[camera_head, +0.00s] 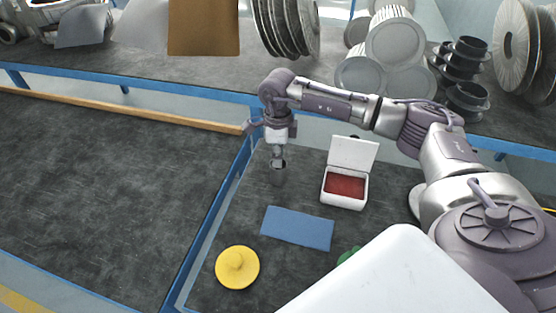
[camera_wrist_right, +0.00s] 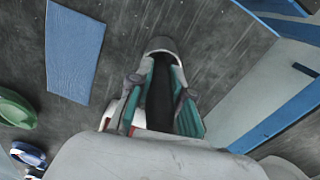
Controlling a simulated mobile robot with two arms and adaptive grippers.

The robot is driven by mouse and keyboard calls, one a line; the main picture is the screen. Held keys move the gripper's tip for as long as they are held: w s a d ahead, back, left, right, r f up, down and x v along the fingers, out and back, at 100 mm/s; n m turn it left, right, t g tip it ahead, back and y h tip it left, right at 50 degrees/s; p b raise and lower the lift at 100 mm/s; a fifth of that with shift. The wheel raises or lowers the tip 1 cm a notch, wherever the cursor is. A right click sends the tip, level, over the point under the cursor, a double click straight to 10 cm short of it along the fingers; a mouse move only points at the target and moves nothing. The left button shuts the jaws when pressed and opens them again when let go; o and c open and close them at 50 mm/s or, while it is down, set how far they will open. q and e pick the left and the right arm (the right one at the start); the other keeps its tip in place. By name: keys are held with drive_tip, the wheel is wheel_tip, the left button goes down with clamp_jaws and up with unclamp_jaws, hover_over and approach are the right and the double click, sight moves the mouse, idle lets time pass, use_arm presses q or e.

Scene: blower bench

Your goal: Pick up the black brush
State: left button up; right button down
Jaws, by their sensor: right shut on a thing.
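My right gripper (camera_head: 279,153) points down over the dark bench, left of the white box. In the right wrist view, its teal-padded fingers (camera_wrist_right: 162,98) are closed around a dark, upright-looking thing, which I take to be the black brush (camera_wrist_right: 160,90). The brush has a grey rounded end (camera_wrist_right: 160,46) beyond the fingers. In the head view, the brush (camera_head: 278,177) shows as a small dark shape below the gripper. I cannot tell whether it touches the bench. My left gripper is not in view.
An open white box (camera_head: 344,201) with a red inside stands right of the gripper. A blue flat sheet (camera_head: 297,228) and a yellow knobbed disc (camera_head: 237,267) lie nearer. A green thing (camera_head: 348,256) is partly hidden. The left bench (camera_head: 90,200) is clear.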

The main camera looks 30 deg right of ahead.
wheel_tip(320, 180, up, 10)
drive_tip(key=shift+r+b, duration=0.1)
drive_tip(key=shift+b, duration=0.6)
idle(0.4)
